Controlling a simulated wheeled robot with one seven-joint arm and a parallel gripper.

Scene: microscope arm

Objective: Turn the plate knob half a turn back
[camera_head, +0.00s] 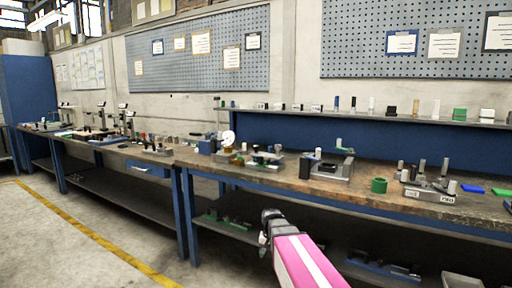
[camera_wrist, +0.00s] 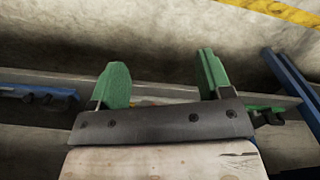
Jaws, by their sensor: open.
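In the wrist view my gripper (camera_wrist: 163,82) shows two green fingers held wide apart, with nothing between them. It points down over the floor and a low shelf. In the head view my pink arm is in front of the bench, and the fingers cannot be made out. The plate knob cannot be singled out. Small devices stand on the bench: a grey one with a dark cylinder (camera_head: 332,168), a grey one with several posts (camera_head: 430,186), and a cluster with a white disc (camera_head: 228,138). My gripper is apart from all of them.
A raised shelf (camera_head: 385,117) with small parts runs behind. Parts lie on the lower shelf. The floor (camera_head: 50,240) at left is clear.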

